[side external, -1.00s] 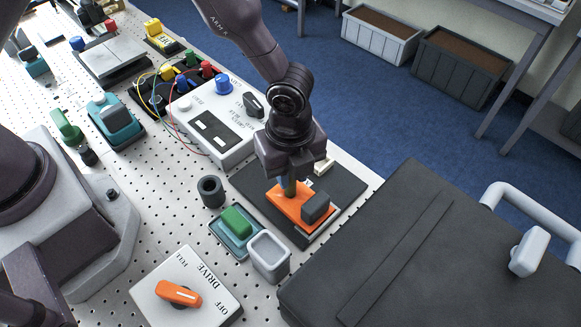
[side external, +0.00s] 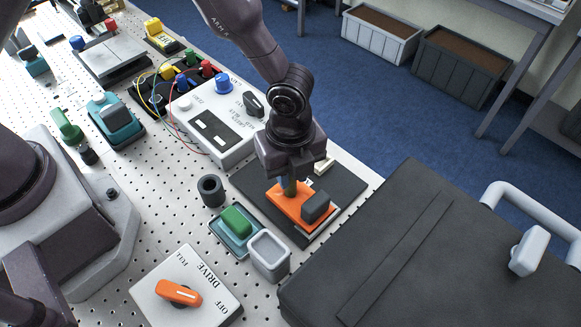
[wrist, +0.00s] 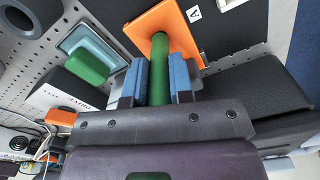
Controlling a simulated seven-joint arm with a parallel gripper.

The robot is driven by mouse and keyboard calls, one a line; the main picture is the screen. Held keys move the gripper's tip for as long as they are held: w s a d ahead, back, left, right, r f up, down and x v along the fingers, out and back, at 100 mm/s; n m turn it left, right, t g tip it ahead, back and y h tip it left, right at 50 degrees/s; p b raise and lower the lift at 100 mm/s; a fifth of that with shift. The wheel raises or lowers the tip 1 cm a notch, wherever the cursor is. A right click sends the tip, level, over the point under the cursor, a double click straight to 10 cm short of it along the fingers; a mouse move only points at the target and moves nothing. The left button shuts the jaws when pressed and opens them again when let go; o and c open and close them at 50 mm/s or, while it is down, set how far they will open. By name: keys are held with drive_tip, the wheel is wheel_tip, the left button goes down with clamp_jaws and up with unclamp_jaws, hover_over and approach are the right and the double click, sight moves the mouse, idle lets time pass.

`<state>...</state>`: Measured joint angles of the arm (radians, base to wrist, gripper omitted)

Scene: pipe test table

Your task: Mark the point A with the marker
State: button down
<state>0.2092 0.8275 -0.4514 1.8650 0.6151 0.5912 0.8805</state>
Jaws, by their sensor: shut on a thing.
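My gripper (side external: 289,178) is shut on a green marker, which stands between the blue finger pads in the wrist view (wrist: 160,65). The marker points down over an orange plate (side external: 287,207), which also shows in the wrist view (wrist: 152,17). I cannot tell whether its far end touches the plate. A white label with the letter A (wrist: 194,14) lies on the dark board just beside the orange plate, to the right of the marker in the wrist view. In the side view the gripper partly hides the label.
The dark board (side external: 345,190) carries the orange plate with a dark block (side external: 316,207). Nearby stand a black round holder (side external: 211,190), a green block in a teal tray (side external: 236,221) and a grey cup (side external: 268,256). A large black case (side external: 400,250) fills the right front.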

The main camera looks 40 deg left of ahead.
drive_tip(key=shift+r, duration=0.1)
idle(0.4)
drive_tip(key=shift+r, duration=3.4)
